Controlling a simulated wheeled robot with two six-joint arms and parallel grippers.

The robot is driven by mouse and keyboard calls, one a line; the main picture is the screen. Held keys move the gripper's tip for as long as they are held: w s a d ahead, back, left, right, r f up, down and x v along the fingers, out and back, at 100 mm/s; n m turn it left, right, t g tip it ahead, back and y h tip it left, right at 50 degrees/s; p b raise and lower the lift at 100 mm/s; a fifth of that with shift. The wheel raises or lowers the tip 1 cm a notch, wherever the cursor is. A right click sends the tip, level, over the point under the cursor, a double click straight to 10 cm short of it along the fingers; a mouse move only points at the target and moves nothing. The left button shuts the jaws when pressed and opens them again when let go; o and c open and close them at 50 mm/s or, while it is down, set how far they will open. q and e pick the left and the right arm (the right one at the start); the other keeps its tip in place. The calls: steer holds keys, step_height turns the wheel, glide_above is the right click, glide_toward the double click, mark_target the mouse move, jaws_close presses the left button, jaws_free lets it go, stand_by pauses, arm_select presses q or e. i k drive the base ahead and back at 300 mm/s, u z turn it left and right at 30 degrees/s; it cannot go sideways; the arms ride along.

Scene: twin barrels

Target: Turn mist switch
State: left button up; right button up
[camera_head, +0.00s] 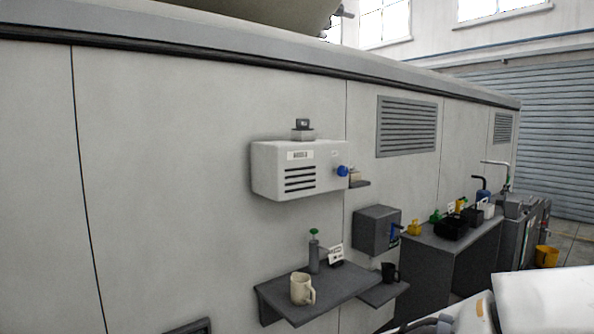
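No part in view is clearly labelled as the mist switch. A white wall box (297,169) with dark slots and a small label hangs on the grey wall panel. A round blue knob (342,171) sits on its right end. A small dark device (302,125) on a grey block stands on top of the box. A dark grey box (377,230) with a blue part on its right face is mounted lower right. Neither of my grippers shows in this view.
A grey wall shelf (327,286) holds a cream mug (302,289) and a grey bottle with a green top (314,252). A dark mug (389,272) stands on a lower shelf. A dark bench (440,262) with several items is farther right. White parts fill the bottom right corner.

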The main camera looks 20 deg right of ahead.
mark_target(342, 171)
steer(key=z, duration=1.6)
steer(key=i, duration=1)
steer(key=u, duration=1.55)
